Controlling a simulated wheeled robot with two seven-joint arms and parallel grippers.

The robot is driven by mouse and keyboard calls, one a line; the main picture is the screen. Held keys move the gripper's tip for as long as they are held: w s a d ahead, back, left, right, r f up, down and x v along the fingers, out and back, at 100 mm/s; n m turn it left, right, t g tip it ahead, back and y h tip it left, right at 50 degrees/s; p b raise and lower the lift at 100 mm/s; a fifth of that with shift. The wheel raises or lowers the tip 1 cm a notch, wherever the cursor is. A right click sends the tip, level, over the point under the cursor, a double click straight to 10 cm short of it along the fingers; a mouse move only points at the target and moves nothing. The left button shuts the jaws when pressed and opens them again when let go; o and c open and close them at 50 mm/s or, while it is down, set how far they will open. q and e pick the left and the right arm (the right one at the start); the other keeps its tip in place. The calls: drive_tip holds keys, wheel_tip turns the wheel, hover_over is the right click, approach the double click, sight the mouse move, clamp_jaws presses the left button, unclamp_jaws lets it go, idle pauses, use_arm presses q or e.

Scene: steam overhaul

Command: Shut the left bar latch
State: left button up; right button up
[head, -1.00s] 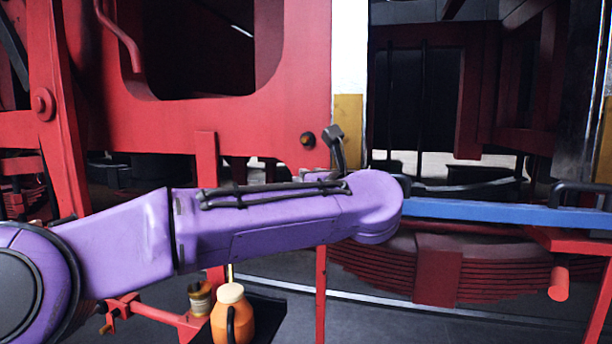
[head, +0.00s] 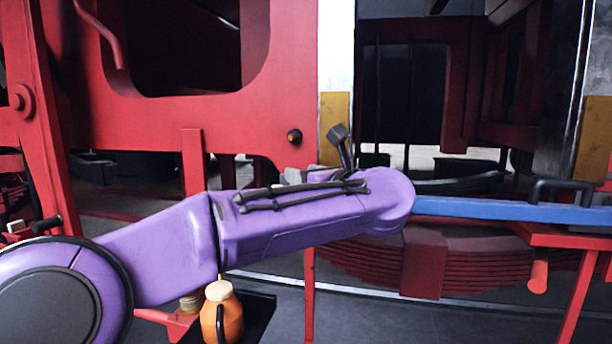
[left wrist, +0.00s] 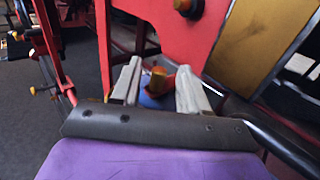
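A blue bar (head: 480,209) runs level to the right in the head view, with a black handle (head: 562,188) on it. Its left end is hidden behind my purple left arm. My left gripper (left wrist: 158,82) is largely hidden behind that arm in the head view. In the left wrist view its two pale fingers are apart. A small red piece with a yellow-orange end (left wrist: 159,78) and a blue part (left wrist: 152,101) show between or just beyond them. I cannot tell whether these are the latch or whether the fingers touch them. My right gripper is out of view.
A red panel (head: 200,122) with a dark round knob (head: 294,136) stands close behind my left arm. A yellow plate (head: 335,115) is beside it. A red leaf spring (head: 455,265) lies below the bar. An orange jug (head: 222,312) stands low in front.

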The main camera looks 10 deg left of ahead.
use_arm(q)
drive_tip(key=b+v, duration=0.3)
drive_tip(key=v, duration=0.7)
drive_tip(key=shift+s+d, duration=0.15)
drive_tip(key=shift+d, duration=0.05)
